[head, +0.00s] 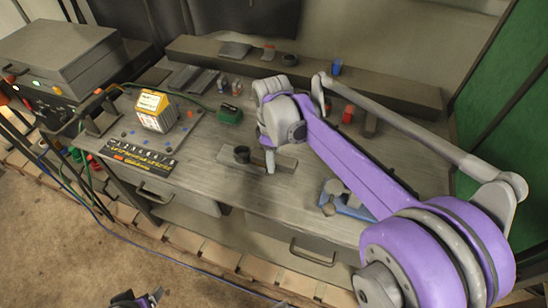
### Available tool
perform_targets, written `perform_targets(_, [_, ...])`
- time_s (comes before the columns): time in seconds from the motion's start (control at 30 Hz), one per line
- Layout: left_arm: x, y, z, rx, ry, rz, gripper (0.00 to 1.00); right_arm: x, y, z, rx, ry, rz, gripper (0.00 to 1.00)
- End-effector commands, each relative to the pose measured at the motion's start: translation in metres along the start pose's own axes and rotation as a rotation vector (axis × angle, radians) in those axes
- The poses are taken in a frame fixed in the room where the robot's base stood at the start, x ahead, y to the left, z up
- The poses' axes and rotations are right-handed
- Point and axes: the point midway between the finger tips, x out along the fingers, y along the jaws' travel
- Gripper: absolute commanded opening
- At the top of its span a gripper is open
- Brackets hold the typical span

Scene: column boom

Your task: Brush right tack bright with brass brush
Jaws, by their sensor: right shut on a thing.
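A flat grey steel plate (228,162) lies on the workbench in the head view, with a short dark round piece (242,154) standing on it. Any tack on them is too small to make out. My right gripper (270,160) points down over the right part of the plate, just right of the round piece. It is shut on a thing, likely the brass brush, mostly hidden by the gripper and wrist. Whether this touches the plate I cannot tell. Part of my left gripper (136,300) shows at the bottom edge, low and away from the bench; its jaws are unclear.
A yellow-and-white box (153,110), a dark strip with yellow marks (140,151) and a green object (229,114) stand left of the plate. A blue clamp-like tool (345,203) lies to the right. A raised shelf (395,94) runs along the back.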

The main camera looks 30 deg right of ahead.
Motion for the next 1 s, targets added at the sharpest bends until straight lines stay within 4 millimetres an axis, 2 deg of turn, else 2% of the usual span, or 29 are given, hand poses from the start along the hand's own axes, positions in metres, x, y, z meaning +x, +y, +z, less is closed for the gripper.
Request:
perform_targets(0.43, [0.003,0.0,0.002,0.0,-0.001,0.0,0.75,0.006,0.0,0.0,0.0,0.0,0.0,0.0])
perform_targets(0.83, [0.0,0.0,0.0,0.0,0.0,0.0,0.75,0.003,0.012,0.0,0.002,0.0,0.0,0.0])
perform_targets(1.0, [0.0,0.0,0.0,0.0,0.0,0.0,0.75,0.003,0.009,0.0,0.0,0.0,0.0,0.0])
